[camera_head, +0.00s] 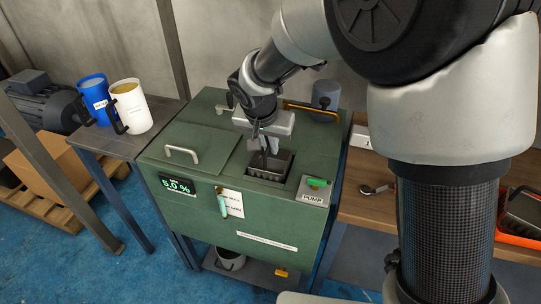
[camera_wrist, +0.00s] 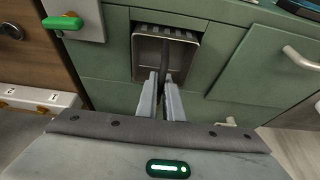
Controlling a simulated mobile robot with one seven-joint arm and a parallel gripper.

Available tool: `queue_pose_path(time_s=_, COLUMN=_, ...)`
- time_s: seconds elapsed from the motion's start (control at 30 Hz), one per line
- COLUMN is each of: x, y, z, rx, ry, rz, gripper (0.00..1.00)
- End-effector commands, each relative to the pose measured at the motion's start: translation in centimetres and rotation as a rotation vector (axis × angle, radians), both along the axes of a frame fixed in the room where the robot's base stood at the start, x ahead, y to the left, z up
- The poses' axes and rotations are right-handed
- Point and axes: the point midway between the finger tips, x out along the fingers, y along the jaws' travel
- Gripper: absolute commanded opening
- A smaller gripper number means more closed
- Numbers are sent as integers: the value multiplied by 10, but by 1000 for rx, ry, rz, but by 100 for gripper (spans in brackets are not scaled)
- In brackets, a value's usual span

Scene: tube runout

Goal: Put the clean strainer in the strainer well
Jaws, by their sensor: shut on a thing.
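A dark grey box-shaped strainer (camera_head: 279,163) is at the square opening of the strainer well in the top of the green tank (camera_head: 190,133). In the wrist view the strainer (camera_wrist: 188,42) shows a ribbed rim and a dark upright handle (camera_wrist: 166,55). My gripper (camera_head: 268,148) is over the opening, pointing down. In the wrist view my gripper (camera_wrist: 164,76) has its fingers closed on the handle. The strainer fills most of the opening; I cannot tell whether it is fully seated. Its bottom is hidden.
A green pump switch (camera_head: 317,183) sits at the tank's front right corner. A lid handle (camera_head: 183,153) rises left of the opening. A blue jug (camera_head: 93,98) and a white jug (camera_head: 131,108) stand on the left side table. An orange tray (camera_head: 517,228) lies at far right.

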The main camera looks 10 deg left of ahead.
Motion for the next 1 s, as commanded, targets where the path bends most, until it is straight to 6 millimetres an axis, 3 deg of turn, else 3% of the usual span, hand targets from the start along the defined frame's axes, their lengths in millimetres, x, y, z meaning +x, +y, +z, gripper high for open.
queue_pose_path(time_s=0.03, x=-1, y=0, z=-13, rx=-1, ry=3, rz=1, gripper=0)
queue_pose_path(time_s=0.17, x=0, y=0, z=-30, rx=0, ry=1, rz=0, gripper=0)
queue_pose_path(time_s=0.57, x=0, y=0, z=-35, rx=1, ry=0, rz=-2, gripper=0)
queue_pose_path(time_s=0.6, x=0, y=0, z=-34, rx=1, ry=0, rz=-2, gripper=10)
queue_pose_path(time_s=0.7, x=0, y=0, z=-33, rx=1, ry=0, rz=-2, gripper=26)
queue_pose_path(time_s=1.0, x=0, y=0, z=-32, rx=0, ry=0, rz=-2, gripper=26)
